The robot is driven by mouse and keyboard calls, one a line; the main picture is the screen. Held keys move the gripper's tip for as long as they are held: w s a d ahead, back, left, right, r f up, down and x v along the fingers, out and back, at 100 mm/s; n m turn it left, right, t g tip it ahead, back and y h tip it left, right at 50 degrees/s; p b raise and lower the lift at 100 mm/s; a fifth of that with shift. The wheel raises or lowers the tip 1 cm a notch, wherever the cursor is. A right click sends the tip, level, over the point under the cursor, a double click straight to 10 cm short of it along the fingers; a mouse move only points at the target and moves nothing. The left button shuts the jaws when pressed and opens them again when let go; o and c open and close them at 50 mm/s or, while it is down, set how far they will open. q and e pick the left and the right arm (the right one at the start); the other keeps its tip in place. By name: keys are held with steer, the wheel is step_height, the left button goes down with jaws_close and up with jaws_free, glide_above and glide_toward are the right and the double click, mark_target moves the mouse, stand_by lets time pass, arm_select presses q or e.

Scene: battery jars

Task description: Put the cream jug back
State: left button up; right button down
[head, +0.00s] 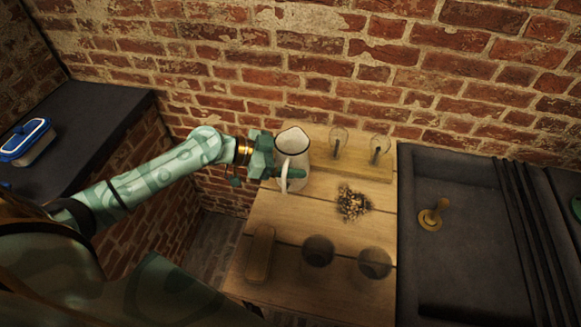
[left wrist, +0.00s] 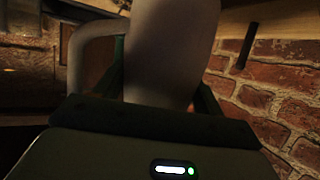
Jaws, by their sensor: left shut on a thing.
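My right gripper is not in view.
A wooden block with two glass pieces (head: 337,140) is at the back. A pile of small bits (head: 352,202), two dark round jars (head: 318,250) and a wooden piece (head: 260,252) lie nearer. A dark counter (head: 440,260) with a brass stamp-like object (head: 431,218) adjoins right. Brick wall behind.

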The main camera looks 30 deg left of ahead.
mark_target(290, 166)
arm_select(q)
steer(key=shift+w+a+f, duration=0.1)
steer(key=shift+a+f, duration=0.05)
steer(key=shift+f, duration=1.5)
steer(key=shift+f, duration=0.15)
steer(key=o, duration=1.5)
steer(key=shift+a+r, duration=0.1)
steer(key=shift+r, duration=0.1)
steer(key=v, duration=1.1)
steer(key=shift+s+a+r, duration=0.15)
steer(key=shift+s+a, duration=0.1)
steer(key=shift+s, duration=0.05)
